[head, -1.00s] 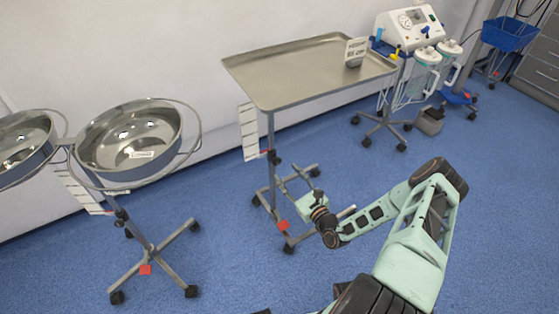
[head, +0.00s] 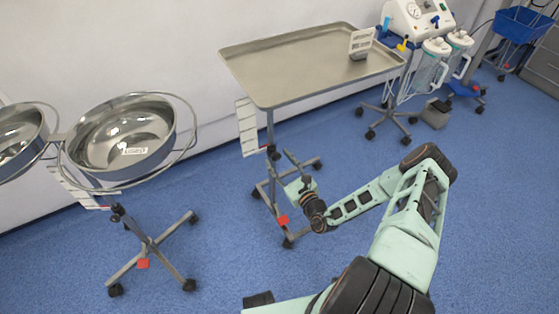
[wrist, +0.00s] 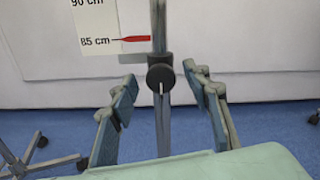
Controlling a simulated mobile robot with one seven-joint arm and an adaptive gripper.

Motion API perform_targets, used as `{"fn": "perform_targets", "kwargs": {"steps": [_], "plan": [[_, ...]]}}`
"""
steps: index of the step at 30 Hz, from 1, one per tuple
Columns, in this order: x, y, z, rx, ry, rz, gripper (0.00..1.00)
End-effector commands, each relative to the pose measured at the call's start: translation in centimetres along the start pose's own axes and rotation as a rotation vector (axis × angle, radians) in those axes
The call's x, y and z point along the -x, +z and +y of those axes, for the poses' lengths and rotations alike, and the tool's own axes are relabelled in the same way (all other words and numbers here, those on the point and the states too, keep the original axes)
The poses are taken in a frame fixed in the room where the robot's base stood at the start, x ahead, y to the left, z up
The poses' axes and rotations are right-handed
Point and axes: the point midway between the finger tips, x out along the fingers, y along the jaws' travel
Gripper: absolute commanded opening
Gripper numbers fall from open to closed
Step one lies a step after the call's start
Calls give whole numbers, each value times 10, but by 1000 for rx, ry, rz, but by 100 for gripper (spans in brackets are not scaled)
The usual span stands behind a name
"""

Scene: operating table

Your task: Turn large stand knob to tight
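The tray stand has a flat steel tray (head: 252,72) on a grey pole (head: 270,128). Its black round knob (head: 273,152) sits on the pole below the height card. In the wrist view the knob (wrist: 160,77) faces me, with a white line running vertically from its centre downward. My gripper (wrist: 163,103) is open and empty, its two fingers apart on either side of the pole's line. The knob appears between and beyond the fingertips, and I see no contact. In the head view my gripper (head: 281,166) is just below and right of the knob.
The height card (wrist: 98,22) has a red pointer (wrist: 136,39) at 85 cm. A stand with steel bowls (head: 122,140) is at the left, with its own knob (head: 117,211). A suction machine (head: 415,22) stands at the back right.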

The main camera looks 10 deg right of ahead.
Motion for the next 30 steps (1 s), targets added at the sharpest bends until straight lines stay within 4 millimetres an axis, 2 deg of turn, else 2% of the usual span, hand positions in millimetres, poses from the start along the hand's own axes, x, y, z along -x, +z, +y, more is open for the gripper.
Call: {"fn": "perform_targets", "kwargs": {"steps": [1, 11, 20, 30], "plan": [[0, 0, 0, 0, 0, 0, 39], [0, 0, 0, 0, 0, 0, 2], [0, 0, 0, -39, 0, 0, 2], [0, -1, -1, -263, -2, 2, 2]]}}
